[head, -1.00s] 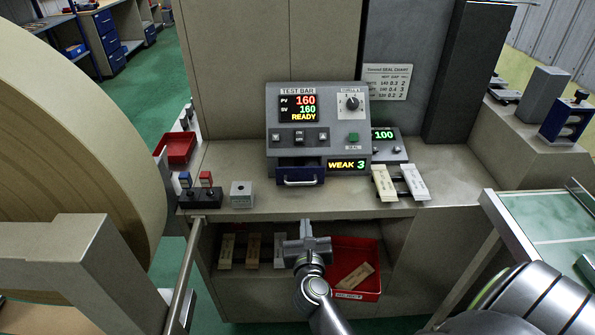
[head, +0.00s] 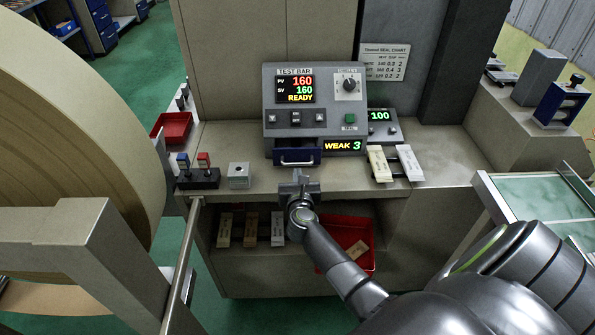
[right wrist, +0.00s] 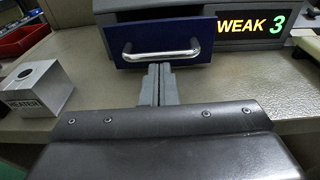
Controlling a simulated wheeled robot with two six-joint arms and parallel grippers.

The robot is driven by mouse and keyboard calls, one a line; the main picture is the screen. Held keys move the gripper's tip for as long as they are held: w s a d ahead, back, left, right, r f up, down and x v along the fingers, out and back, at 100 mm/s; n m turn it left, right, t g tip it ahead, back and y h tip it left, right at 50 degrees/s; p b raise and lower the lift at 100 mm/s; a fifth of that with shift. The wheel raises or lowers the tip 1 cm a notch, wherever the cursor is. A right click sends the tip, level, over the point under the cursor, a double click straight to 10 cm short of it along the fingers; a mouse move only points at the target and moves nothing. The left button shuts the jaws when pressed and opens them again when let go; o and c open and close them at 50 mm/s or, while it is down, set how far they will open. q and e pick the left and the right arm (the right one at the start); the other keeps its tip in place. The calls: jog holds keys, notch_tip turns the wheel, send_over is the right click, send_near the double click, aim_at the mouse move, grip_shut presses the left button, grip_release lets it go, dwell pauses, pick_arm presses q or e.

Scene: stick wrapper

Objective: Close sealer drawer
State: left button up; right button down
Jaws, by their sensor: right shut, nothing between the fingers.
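The sealer (head: 314,110) is a grey box marked TEST BAR on the bench, with lit displays reading 160, READY and WEAK 3. Its drawer (head: 297,158) is dark blue with a silver handle, low on the front left, and sticks out a little. The drawer front (right wrist: 165,42) fills the upper middle of the right wrist view. My right gripper (head: 299,177) is shut and empty, just in front of and below the drawer. In the right wrist view its fingertips (right wrist: 159,68) point at the drawer below the handle; contact cannot be told. My left gripper is not in view.
A small grey block with a hole (head: 239,175) and a switch stand (head: 198,177) are left of the drawer. Pale strips (head: 379,164) lie at the right on the bench. A red bin (head: 350,236) sits on the shelf below. A large roll (head: 75,130) fills the left.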

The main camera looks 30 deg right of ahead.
aim_at(297, 163)
jog(key=shift+w+d+r, duration=0.1)
jog(key=shift+w+d, duration=0.2)
jog(key=shift+w, duration=0.1)
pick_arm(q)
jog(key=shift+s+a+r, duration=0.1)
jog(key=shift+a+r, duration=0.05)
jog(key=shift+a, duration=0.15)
pick_arm(e)
jog(key=x, duration=0.1)
jog(key=b+x, duration=0.1)
jog(key=x, duration=0.2)
jog(key=shift+r, duration=0.25)
jog(key=shift+w+d, duration=0.1)
jog(key=shift+w, duration=0.05)
jog(key=shift+r, duration=0.25)
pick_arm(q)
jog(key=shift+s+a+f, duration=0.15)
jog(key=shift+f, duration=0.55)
